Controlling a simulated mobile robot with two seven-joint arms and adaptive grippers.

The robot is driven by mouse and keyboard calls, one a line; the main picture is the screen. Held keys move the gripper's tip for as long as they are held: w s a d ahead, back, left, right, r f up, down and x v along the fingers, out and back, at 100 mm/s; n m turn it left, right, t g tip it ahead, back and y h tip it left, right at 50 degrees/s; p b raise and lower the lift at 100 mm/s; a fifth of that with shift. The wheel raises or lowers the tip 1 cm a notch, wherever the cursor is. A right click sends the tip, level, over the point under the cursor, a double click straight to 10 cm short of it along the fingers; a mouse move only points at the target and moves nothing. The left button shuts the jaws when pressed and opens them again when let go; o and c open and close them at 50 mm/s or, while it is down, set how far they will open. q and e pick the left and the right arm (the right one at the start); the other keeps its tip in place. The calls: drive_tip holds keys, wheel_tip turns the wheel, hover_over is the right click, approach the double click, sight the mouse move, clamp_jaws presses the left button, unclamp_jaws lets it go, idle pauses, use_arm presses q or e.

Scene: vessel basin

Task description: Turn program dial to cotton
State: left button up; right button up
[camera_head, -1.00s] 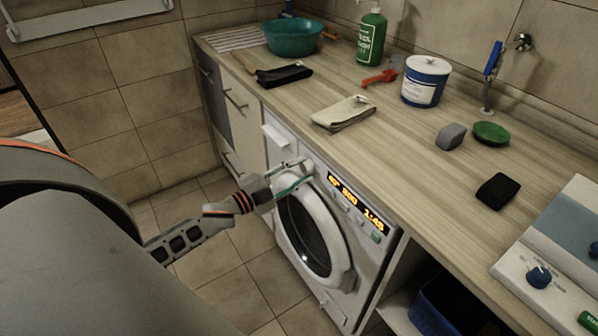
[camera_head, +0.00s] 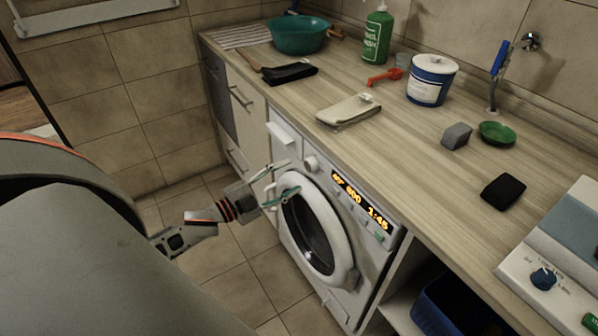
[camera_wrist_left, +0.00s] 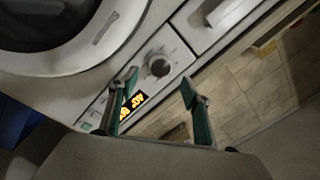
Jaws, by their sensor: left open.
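The white washing machine (camera_head: 291,124) stands under the counter, its round door (camera_head: 310,232) closed. Its program dial (camera_head: 311,163) is a small round knob left of the lit display (camera_head: 362,203), which shows 40°, 800 and 1:45. My left gripper (camera_head: 292,177) is open, its two teal-padded fingers apart and empty, a little left of the dial. In the left wrist view the dial (camera_wrist_left: 158,66) lies beyond the open fingertips (camera_wrist_left: 160,81), between them and apart from them. The dial's markings are too small to read. My right gripper is not in view.
A drawer front (camera_head: 285,137) is left of the dial. Floor in front of the machine is clear. A blue bin (camera_head: 455,305) is at right below.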

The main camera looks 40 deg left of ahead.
use_arm(q)
drive_tip(key=v, duration=0.6)
drive_tip(key=shift+s+d, duration=0.1)
idle(0.4)
